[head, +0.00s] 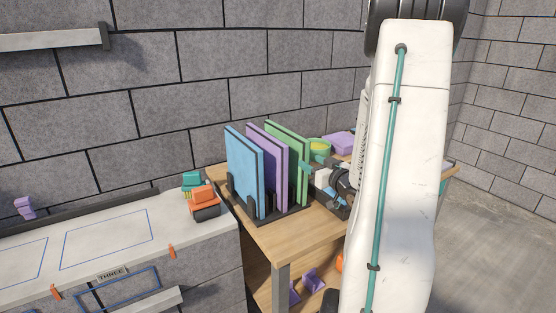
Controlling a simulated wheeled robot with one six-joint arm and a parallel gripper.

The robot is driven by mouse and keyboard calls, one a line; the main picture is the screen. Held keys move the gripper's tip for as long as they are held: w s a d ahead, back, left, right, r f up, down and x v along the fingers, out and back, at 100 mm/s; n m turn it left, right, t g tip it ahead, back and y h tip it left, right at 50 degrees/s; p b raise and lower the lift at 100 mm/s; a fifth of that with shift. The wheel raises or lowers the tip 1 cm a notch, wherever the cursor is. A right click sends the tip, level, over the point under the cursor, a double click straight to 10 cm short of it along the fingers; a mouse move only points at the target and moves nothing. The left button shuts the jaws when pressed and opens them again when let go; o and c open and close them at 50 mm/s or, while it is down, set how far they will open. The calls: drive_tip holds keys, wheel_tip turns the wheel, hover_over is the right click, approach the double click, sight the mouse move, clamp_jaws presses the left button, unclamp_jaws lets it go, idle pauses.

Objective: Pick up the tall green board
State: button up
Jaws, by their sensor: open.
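The tall green board (287,133) stands upright in a dark rack (274,222) on the wooden table. It is the rightmost of three boards; a purple board (267,150) and a blue board (244,170) stand to its left. My gripper (312,177) is open at the right edge of the green board, with its fingers close to that edge. I cannot tell whether they touch it or straddle it. The lower part of the green board is partly hidden by the purple board and my gripper. My white arm hides much of the table's right side.
A yellow-green round container (319,146) and a purple object (340,142) stand behind my gripper. Orange and teal objects (204,198) lie on the grey cabinet (150,222) left of the table. A block wall (180,110) rises behind. Purple pieces (312,280) lie under the table.

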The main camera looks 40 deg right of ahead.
sight(298, 151)
drive_tip(key=x, duration=0.2)
drive_tip(key=shift+w+a+r, duration=0.1)
drive_tip(key=shift+w+r, duration=0.05)
drive_tip(key=shift+w, duration=0.3)
drive_tip(key=x, duration=0.5)
drive_tip(key=shift+w+r, duration=0.2)
drive_tip(key=shift+r, duration=0.15)
clamp_jaws()
